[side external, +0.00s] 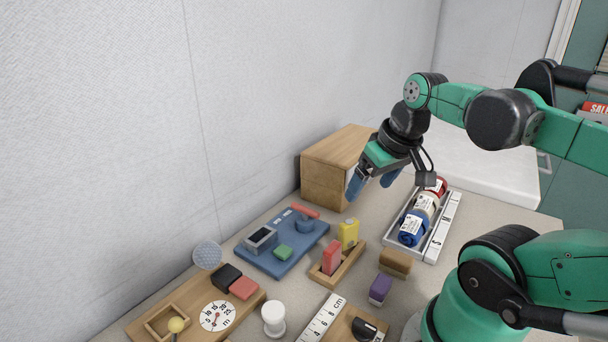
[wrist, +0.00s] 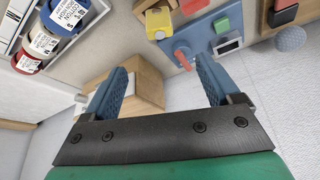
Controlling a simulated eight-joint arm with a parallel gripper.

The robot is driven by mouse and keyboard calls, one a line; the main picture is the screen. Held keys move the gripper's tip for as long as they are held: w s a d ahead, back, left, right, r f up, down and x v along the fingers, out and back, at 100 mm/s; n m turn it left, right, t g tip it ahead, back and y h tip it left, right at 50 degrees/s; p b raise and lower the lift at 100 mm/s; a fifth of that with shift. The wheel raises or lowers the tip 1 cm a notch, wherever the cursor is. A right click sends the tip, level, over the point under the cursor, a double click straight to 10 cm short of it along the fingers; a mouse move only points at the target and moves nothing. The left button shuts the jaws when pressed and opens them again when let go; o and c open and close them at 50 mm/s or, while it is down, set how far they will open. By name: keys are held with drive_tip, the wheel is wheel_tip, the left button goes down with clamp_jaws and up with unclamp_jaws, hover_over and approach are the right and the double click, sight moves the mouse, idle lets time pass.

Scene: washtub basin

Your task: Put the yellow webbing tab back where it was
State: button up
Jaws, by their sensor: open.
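The yellow webbing tab (side external: 349,233) stands upright at the back end of a small wooden tray (side external: 350,268), beside a red block (side external: 332,257). The tab also shows at the top of the wrist view (wrist: 159,22), beyond the fingertips. My gripper (side external: 373,186) is open and empty, above and behind the tab, in front of the wooden box (side external: 322,182). In the wrist view its two blue fingers (wrist: 162,70) are wide apart, with nothing between them. The lower part of the tab is hidden by the tray and the red block.
A blue board (side external: 276,262) with a red lever and green block lies left of the tray. A white tray (side external: 391,247) of labelled rolls stands right. A purple-topped block (side external: 380,289) and a brown block (side external: 395,262) stand near. A wooden dial board (side external: 190,297) lies front left.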

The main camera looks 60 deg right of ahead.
drive_tip(key=w+a+f+n+t+y, duration=0.1)
drive_tip(key=w+a+f+n+t, duration=0.1)
drive_tip(key=w+a, duration=0.5)
drive_tip(key=a+n+t, duration=0.1)
drive_tip(key=a+n, duration=0.1)
drive_tip(key=a, duration=0.1)
drive_tip(key=shift+a+y, duration=0.2)
drive_tip(key=shift+y, duration=0.2)
idle(0.5)
